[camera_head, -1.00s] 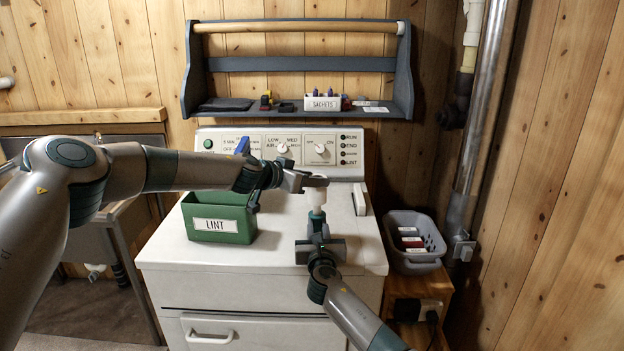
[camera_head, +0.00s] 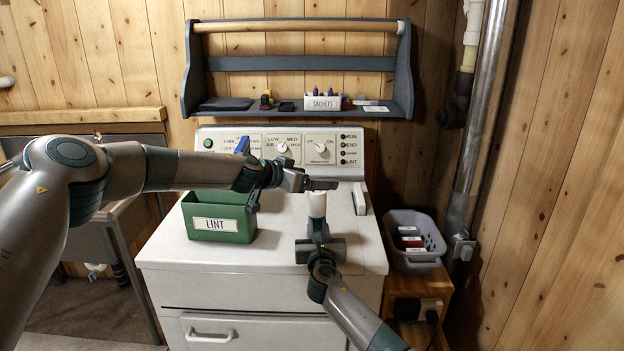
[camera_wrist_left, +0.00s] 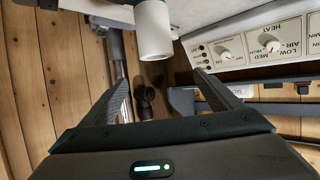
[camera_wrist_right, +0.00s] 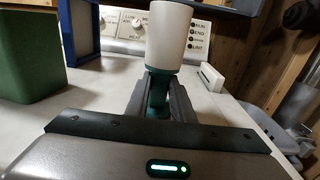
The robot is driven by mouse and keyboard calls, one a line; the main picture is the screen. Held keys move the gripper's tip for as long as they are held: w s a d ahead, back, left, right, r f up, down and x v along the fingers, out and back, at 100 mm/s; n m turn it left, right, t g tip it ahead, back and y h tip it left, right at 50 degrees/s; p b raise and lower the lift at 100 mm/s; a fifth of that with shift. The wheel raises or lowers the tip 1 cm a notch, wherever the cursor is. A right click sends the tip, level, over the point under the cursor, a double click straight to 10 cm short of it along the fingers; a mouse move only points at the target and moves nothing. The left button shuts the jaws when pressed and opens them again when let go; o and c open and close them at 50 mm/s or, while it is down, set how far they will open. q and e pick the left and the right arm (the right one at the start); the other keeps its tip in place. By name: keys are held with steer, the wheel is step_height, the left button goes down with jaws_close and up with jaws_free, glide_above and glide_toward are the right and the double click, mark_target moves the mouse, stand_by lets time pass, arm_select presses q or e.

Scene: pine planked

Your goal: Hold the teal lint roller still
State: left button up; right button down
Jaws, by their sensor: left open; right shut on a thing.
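The lint roller has a white head (camera_head: 317,204) and a teal handle (camera_wrist_right: 157,90). It stands upright above the white dryer top, handle down. My right gripper (camera_head: 319,240) is shut on the handle; its jaws close around it in the right wrist view (camera_wrist_right: 159,96). My left gripper (camera_head: 325,184) is open and empty, just above and behind the head in the head view. In the left wrist view the white head (camera_wrist_left: 153,30) shows beyond the open jaws (camera_wrist_left: 162,82), apart from both fingers.
A green LINT bin (camera_head: 219,224) stands on the dryer (camera_head: 270,262) at left, close under my left arm. The dryer's control panel (camera_head: 290,147) and a grey-blue shelf (camera_head: 296,64) are behind. A grey basket (camera_head: 414,262) sits to the right.

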arm_select(q)
steer(key=shift+r, duration=0.1)
step_height(320, 180, up, 9)
stand_by(1.4)
arm_select(e)
steer(key=c, duration=1.5)
jaws_free()
steer(key=shift+o, duration=0.2)
steer(key=shift+s, duration=0.1)
steer(key=s, duration=1.1)
steer(key=shift+s+d, duration=0.4)
steer(key=shift+f, duration=0.1)
